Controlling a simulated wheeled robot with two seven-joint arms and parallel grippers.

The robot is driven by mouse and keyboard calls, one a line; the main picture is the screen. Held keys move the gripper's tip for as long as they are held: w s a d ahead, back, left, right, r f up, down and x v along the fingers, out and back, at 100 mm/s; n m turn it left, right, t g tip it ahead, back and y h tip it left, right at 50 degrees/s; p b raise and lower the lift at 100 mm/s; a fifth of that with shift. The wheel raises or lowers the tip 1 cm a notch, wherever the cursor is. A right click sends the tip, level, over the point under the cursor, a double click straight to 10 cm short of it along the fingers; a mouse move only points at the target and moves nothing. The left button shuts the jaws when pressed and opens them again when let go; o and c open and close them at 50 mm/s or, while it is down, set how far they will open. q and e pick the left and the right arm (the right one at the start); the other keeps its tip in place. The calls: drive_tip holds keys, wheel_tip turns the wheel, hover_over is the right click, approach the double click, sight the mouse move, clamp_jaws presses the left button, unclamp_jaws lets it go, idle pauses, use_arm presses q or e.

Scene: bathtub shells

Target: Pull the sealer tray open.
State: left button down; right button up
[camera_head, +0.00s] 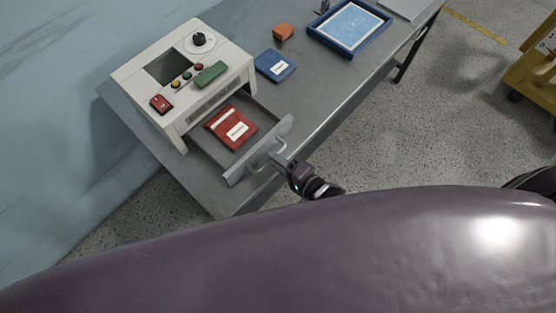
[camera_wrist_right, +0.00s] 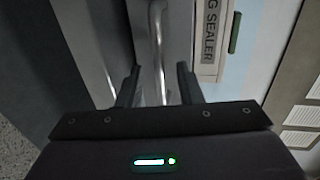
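The sealer (camera_head: 140,84) is a white box on the grey bench. Its tray (camera_head: 205,145) stands out from the front, with a gap between the sealer body and the light grey tray front (camera_head: 240,176). A red packet with white labels (camera_head: 230,127) lies in the tray. A bar handle (camera_head: 262,157) is on the tray front. My right gripper (camera_head: 282,163) is at the handle. In the right wrist view its two fingers (camera_wrist_right: 159,85) are apart, with the handle bar (camera_wrist_right: 157,45) between them and visible gaps at each side. My left gripper is not in view.
On the bench (camera_head: 310,95) lie a blue packet (camera_head: 275,65), an orange block (camera_head: 283,32) and a blue-framed tray (camera_head: 350,27). A green block (camera_head: 211,74) and a red block (camera_head: 161,104) lie on the sealer. A yellow cart (camera_head: 535,75) stands at right.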

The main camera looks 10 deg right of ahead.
drive_tip(key=b+v, duration=0.1)
drive_tip(key=v, duration=0.7)
idle(0.4)
drive_tip(key=s+d+f+n+g+h+b, duration=0.1)
drive_tip(key=s+d+f+n+g+h, duration=0.15)
drive_tip(key=f, duration=0.85)
drive_tip(key=s+d+f+n+g+h+b, duration=0.2)
drive_tip(key=s+d+f+n, duration=0.1)
drive_tip(key=f, duration=0.9)
drive_tip(key=s+d+f+n+g+h, duration=0.2)
drive_tip(key=s+f+n+g, duration=0.1)
drive_tip(key=s+f, duration=0.5)
drive_tip(key=s+d+f+n+g+h+b, duration=0.1)
drive_tip(key=s+f+n+g, duration=0.3)
drive_tip(key=s+f, duration=0.5)
drive_tip(key=shift+d+n+h, duration=0.55)
drive_tip(key=shift+d+h, duration=0.1)
drive_tip(key=shift+d, duration=0.25)
drive_tip(key=shift+g, duration=0.25)
